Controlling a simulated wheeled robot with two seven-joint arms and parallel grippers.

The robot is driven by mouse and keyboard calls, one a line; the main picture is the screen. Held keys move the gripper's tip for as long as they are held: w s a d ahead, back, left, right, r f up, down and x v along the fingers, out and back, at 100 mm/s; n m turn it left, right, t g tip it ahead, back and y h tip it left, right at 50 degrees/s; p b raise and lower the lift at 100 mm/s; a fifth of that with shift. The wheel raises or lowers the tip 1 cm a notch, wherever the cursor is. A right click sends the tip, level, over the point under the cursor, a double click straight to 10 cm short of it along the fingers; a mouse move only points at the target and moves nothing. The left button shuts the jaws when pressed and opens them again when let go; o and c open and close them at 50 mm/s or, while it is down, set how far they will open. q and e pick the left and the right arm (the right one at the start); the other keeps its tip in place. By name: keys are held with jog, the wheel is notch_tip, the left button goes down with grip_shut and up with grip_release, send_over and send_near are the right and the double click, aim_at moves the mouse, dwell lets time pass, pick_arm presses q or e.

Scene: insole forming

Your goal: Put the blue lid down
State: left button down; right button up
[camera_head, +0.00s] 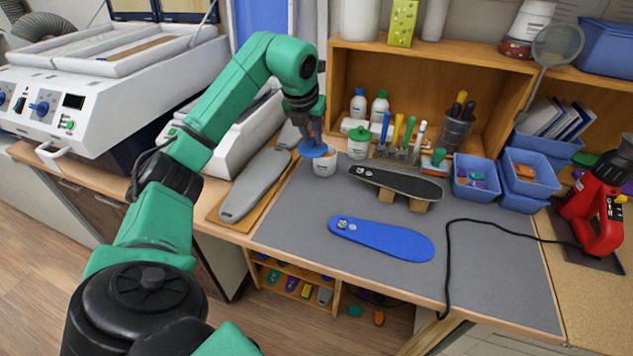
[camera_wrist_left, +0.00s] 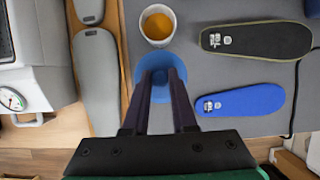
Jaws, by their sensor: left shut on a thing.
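My left gripper (camera_head: 312,132) is shut on the blue lid (camera_head: 309,150), which shows between and around the fingers (camera_wrist_left: 160,85) in the left wrist view, where the lid's rim (camera_wrist_left: 139,70) stands out on the left. A white jar (camera_head: 325,167) stands on the grey mat, just beside and partly behind the lid in the head view. In the wrist view the jar (camera_wrist_left: 146,35) is open, with orange contents, and the lid is beside its mouth, not over it. I cannot tell how high the lid is above the mat. My right gripper is out of view.
A blue insole (camera_head: 385,240) and a dark insole on blocks (camera_head: 385,182) lie right of the jar. A grey insole form (camera_head: 255,187) lies on the left. A green-lidded jar (camera_head: 358,150) and pens (camera_head: 400,138) stand behind. The front-left part of the grey mat (camera_head: 290,220) is clear.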

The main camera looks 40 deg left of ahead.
aim_at(309, 151)
pick_arm(q)
jog(key=f, duration=0.6)
jog(key=shift+s+p, duration=0.25)
jog(key=shift+p, duration=0.05)
jog(key=f, duration=0.2)
jog(key=f+p, duration=0.1)
jog(key=f, duration=0.5)
jog(key=shift+w+f+p, duration=0.1)
jog(key=shift+w+p, duration=0.2)
jog(key=shift+f, duration=0.15)
jog(key=shift+w+f, duration=0.1)
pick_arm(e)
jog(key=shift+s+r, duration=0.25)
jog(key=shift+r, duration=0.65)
pick_arm(q)
jog(key=c, duration=0.7)
grip_release()
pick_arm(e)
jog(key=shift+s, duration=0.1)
